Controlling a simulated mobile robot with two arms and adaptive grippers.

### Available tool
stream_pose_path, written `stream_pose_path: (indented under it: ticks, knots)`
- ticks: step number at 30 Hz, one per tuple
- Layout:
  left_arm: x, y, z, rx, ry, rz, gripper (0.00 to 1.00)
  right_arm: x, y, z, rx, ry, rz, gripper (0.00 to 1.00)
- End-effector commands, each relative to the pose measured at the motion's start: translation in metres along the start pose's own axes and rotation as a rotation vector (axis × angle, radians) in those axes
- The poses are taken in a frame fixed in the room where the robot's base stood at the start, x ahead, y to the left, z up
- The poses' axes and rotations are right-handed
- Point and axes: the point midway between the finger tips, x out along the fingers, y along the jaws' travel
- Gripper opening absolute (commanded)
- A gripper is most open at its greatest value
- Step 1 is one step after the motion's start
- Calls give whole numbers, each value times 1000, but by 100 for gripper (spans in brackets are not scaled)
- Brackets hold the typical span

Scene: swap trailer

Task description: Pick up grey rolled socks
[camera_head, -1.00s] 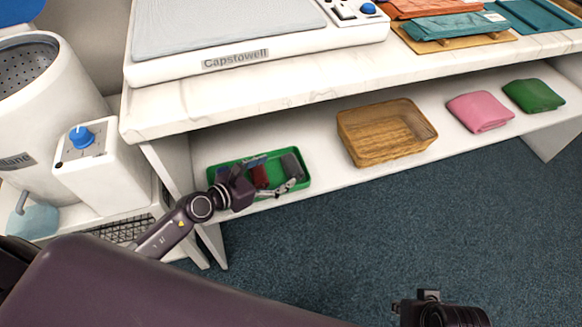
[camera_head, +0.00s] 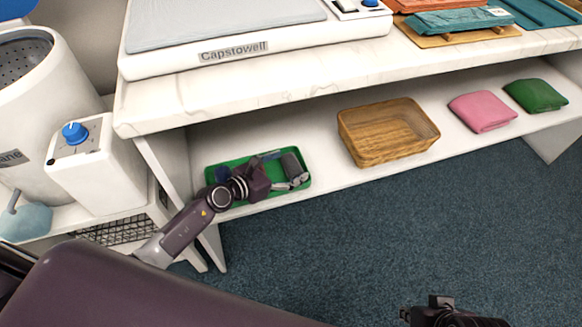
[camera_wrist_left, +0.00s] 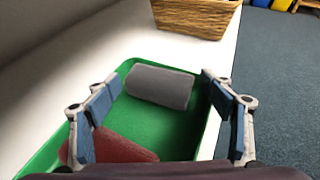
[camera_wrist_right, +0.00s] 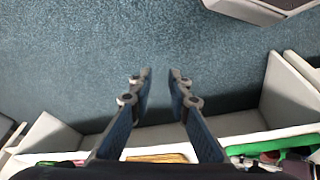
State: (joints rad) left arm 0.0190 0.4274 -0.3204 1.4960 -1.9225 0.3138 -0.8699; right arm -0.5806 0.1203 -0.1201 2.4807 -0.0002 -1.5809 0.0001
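The grey rolled socks (camera_wrist_left: 160,86) lie at the far end of the green tray (camera_wrist_left: 134,62) in the left wrist view. In the head view the socks (camera_head: 291,163) are at the right end of the tray (camera_head: 307,182) on the lower shelf. My left gripper (camera_head: 281,171) is open over the tray, with its fingers (camera_wrist_left: 160,95) spread to either side of the socks and nothing between them. A dark red rolled item (camera_wrist_left: 118,146) lies nearer in the tray. My right gripper (camera_wrist_right: 160,75) is open and empty above the blue carpet.
Folded pink (camera_head: 482,111) and green (camera_head: 535,95) cloths lie further right. The white countertop (camera_head: 290,88) overhangs the shelf. The carpet (camera_head: 400,220) in front is clear.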

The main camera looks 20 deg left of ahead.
Motion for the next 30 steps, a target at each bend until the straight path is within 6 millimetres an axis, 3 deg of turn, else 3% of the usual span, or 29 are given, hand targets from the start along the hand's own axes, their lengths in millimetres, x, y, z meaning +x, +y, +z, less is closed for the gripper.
stream_pose_path:
  ticks: [7, 17, 24, 27, 30]
  knots:
    - [0, 0, 0, 0, 0, 0, 48, 0, 0, 0, 0, 0, 0, 17]
    - [-1, 0, 2, 0, 0, 0, 48, -1, 0, 0, 0, 0, 0, 17]
    - [-8, 0, 18, 2, -1, 0, 48, -5, 0, -5, -1, 2, -1, 17]
    - [-13, 0, 31, 1, -1, 0, 48, 3, 0, -8, 0, -7, -3, 17]
    - [-14, 0, 33, 1, -1, 0, 48, 24, -1, -4, -1, -19, -4, 17]
